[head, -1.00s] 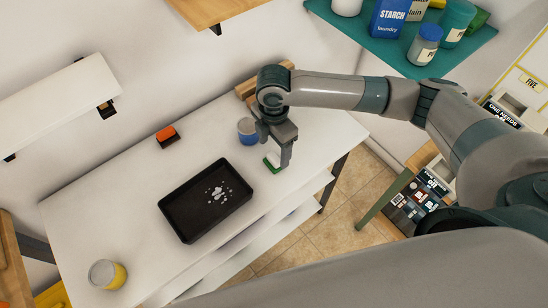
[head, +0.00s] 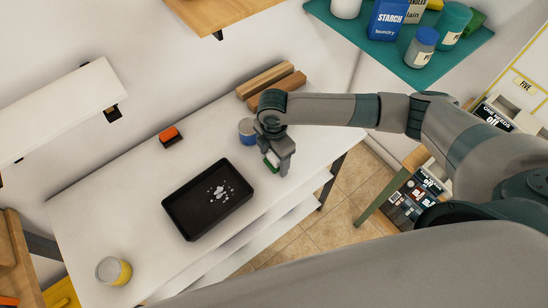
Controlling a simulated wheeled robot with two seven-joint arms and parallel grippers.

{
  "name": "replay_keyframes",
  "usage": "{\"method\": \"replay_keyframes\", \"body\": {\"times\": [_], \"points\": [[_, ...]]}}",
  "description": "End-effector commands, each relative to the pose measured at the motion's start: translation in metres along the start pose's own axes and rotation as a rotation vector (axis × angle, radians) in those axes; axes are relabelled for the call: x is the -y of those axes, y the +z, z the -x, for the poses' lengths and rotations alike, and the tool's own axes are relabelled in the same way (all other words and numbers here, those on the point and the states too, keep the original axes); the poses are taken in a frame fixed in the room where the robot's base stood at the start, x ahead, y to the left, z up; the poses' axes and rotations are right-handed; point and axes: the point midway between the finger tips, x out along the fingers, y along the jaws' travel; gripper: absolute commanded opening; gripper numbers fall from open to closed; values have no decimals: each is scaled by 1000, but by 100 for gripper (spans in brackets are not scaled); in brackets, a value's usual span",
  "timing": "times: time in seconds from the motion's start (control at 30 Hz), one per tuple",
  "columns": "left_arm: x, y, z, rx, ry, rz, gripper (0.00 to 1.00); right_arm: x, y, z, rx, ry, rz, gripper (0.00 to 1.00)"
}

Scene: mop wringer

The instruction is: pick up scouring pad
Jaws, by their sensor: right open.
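The scouring pad (head: 271,160), a small green and white block, is on the white table near its right end, right of the black tray. My right gripper (head: 279,170) points down at the pad, with its fingers just to the right of it and overlapping its edge in the head view. The jaws are open. The gripper hides part of the pad, and I cannot tell whether a finger touches it. My left gripper is out of view.
A black tray (head: 196,211) with white bits is left of the gripper. A blue-banded can (head: 247,130) stands close behind it, with wooden blocks (head: 266,80) farther back. An orange and black block (head: 170,136) and a yellow can (head: 113,270) are to the left.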

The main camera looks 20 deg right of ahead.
Motion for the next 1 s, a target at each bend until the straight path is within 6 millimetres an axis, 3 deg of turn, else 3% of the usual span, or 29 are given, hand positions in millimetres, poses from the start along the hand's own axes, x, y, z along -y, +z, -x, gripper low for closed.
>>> {"method": "replay_keyframes", "body": {"times": [0.5, 0.7, 1.0], "points": [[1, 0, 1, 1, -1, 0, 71, 0, 0, -3, 0, 1, 0, 69], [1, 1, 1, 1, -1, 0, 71, 0, 0, -3, 0, 1, 0, 24], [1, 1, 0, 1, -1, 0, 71, 0, 0, -2, 0, 1, 0, 24]]}}
